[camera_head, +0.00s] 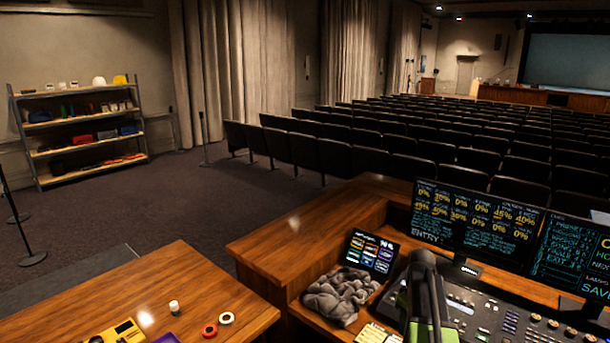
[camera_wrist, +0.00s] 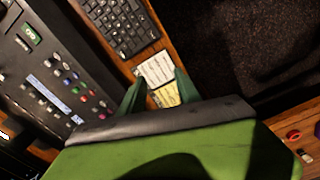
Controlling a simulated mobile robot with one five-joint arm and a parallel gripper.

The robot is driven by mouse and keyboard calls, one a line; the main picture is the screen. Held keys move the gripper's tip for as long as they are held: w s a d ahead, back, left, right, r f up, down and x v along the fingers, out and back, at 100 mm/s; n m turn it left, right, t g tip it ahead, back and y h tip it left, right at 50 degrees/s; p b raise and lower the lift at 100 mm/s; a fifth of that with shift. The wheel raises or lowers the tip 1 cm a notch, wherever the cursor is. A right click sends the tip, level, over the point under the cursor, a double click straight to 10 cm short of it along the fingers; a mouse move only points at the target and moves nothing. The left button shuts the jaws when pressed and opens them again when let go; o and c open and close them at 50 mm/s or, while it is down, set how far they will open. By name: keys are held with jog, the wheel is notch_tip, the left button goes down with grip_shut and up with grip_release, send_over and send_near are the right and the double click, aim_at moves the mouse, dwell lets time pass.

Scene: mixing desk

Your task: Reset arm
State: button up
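My gripper (camera_wrist: 160,76) shows in the wrist view with its two dark green fingers spread apart and nothing held between them. Behind the gap lie a white card and a yellow card (camera_wrist: 166,97) on the wooden desk. The yellow and white notes (camera_head: 374,334) also show at the bottom of the head view. There, a dark grey and green part of my arm rises in front of the mixing console (camera_head: 480,318). The fingertips cannot be made out in the head view.
A keyboard (camera_wrist: 122,24) lies near the gripper in the wrist view. Monitors (camera_head: 470,222), a small tablet (camera_head: 370,252) and a crumpled grey cloth (camera_head: 340,294) stand around the console. A side table (camera_head: 190,280) holds tape rolls. Dark carpet lies open beyond.

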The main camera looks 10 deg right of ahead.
jog(key=w+a+f+n+b, duration=0.1)
jog(key=a, duration=1)
jog(key=w+a+f+n+b, duration=0.1)
jog(key=a+f, duration=0.1)
jog(key=a, duration=0.9)
jog(key=s+a+m, duration=0.5)
jog(key=s+a, duration=0.1)
jog(key=a, duration=0.5)
jog(key=shift+s+a+m+b, duration=0.15)
jog(key=shift+a+m+b, duration=0.15)
